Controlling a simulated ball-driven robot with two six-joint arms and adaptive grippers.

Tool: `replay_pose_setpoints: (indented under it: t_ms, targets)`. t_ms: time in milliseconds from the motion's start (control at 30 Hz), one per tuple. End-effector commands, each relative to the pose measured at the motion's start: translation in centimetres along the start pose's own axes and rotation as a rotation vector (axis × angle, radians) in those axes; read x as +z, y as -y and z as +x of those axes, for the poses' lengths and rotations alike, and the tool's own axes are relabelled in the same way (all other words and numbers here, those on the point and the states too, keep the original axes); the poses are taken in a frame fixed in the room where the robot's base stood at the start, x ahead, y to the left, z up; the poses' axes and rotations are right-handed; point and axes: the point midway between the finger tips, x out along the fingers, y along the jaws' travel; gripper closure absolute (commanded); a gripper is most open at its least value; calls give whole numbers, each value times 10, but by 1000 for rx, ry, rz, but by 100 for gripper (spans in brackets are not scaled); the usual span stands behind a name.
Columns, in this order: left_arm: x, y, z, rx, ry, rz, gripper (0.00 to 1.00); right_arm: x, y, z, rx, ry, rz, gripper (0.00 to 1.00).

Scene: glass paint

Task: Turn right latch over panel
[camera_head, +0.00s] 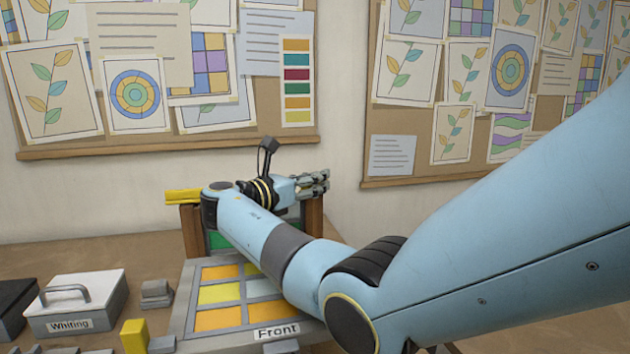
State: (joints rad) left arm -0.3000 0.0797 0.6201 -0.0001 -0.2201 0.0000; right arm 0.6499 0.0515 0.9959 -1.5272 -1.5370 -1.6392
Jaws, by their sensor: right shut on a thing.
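My right arm reaches across from the right, and its gripper (316,183) is at the top of the right wooden post (312,215). The jaws are closed there on the right latch, which the fingers hide. A yellow bar (183,196), which looks like the left latch, lies across the top of the left wooden post (191,230). A green pane (217,241) shows between the posts; my arm covers most of that area. A grey-framed panel (183,318) with orange, yellow and pale panes lies in front, labelled "Front". My left gripper is out of view.
On the table (90,250) at left are a white box labelled "Whiting" (80,300) with a handle, a dark box (14,300), a grey block (156,293) and a yellow block (134,335). Pinboards hang on the wall behind. Bare table shows at the back left.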

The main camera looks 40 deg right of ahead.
Motion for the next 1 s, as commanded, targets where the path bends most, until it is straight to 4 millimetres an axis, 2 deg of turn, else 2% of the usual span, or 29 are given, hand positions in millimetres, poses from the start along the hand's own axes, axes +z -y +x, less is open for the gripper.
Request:
replay_pose_setpoints:
  t_ms: [100, 133, 267, 500, 633, 1000]
  targets:
    - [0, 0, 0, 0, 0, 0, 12, 0, -1, 0, 1, -1, 2, 100]
    - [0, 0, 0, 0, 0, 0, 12, 0, -1, 0, 1, -1, 2, 82]
    - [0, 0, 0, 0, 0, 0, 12, 0, 0, 0, 1, -1, 2, 65]
    - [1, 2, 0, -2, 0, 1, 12, 1, 0, 0, 0, 0, 1, 65]
    - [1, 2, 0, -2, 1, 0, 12, 10, 0, 0, 0, 0, 4, 65]
    - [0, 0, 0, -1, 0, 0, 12, 80, -1, 0, 1, 0, 4, 65]
